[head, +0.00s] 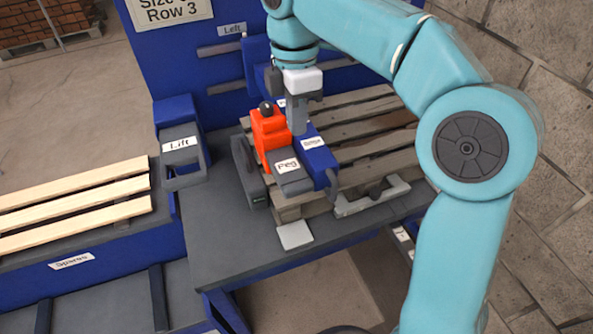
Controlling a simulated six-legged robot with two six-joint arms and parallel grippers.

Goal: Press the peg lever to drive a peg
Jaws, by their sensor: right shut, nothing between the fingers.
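The peg unit stands at the pallet's near corner, with a grey block labelled "Peg" (289,172) and an orange-red housing (268,136) behind it. A black ball knob (266,108) sits on top of the orange-red part; I take it to be the peg lever's end. My right gripper (298,128) points down, shut and empty, just right of the orange-red housing and above the blue labelled block (315,152). I cannot tell whether it touches either. My left gripper is not in view.
A wooden pallet (365,125) lies behind and right of the peg unit. A blue and grey unit labelled "Lift" (181,150) stands left. Pale planks (75,205) lie on the "Spares" rack at far left. A white square (294,235) lies on the grey bench (230,255), whose front left is clear.

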